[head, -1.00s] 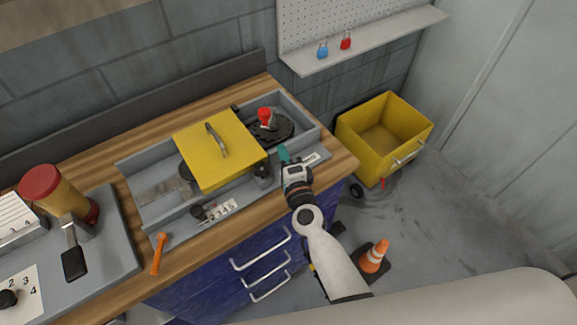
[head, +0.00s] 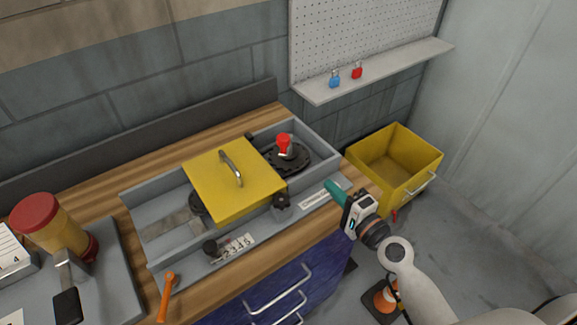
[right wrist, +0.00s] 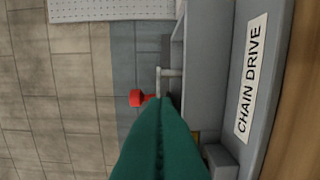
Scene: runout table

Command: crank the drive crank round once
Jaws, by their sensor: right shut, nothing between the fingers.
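The drive crank, with a red knob (head: 284,141) on a pale arm, stands over a dark round disc (head: 290,160) at the right end of the grey tray. In the right wrist view the red knob (right wrist: 136,98) shows left of the teal fingers. My right gripper (head: 335,188) has its teal fingers together with nothing between them. It is at the tray's front right, by the CHAIN DRIVE label (head: 321,194), apart from the crank. Part of the crank is hidden behind the fingers in the wrist view. My left gripper is not in view.
A yellow cover (head: 215,190) with a handle sits on the tray, left of the crank. A yellow bin (head: 410,185) stands right of the bench. A shelf (head: 390,72) holds blue and red padlocks.

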